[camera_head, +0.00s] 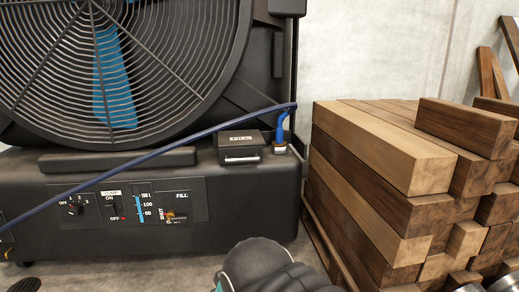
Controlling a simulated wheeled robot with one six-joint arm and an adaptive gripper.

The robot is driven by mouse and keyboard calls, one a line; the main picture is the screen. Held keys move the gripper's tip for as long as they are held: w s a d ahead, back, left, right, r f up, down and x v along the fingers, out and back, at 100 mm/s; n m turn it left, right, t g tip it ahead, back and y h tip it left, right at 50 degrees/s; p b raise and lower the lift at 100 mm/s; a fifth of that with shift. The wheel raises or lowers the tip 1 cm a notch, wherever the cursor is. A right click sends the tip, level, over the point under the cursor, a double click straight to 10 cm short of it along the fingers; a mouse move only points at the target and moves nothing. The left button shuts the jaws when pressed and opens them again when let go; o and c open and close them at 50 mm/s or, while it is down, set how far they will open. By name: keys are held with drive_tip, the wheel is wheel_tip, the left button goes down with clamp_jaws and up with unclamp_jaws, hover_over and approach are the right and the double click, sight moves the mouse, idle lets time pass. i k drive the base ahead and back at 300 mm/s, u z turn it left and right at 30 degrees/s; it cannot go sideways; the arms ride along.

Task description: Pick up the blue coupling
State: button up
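The blue coupling (281,127) stands upright at the right end of the top ledge of a large black fan unit (245,200). It sits above a small metallic and whitish fitting (279,149). A dark blue hose (150,152) runs from the lower left up to the top of the coupling; the exact join is too small to tell. A dark rounded link of my arm shows at the bottom middle, below and apart from the coupling. My gripper's fingers are not visible.
A black lidded box (240,146) sits close left of the coupling. The round fan grille (60,60) rises behind the ledge. Stacked wooden beams (385,150) stand close on the right. Metallic cylindrical parts (465,281) show at the bottom right. The hose crosses the unit's front.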

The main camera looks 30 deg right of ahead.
sight(279, 142)
drive_tip(key=u, duration=0.75)
drive_tip(key=i, duration=1.6)
drive_tip(key=z, duration=2.75)
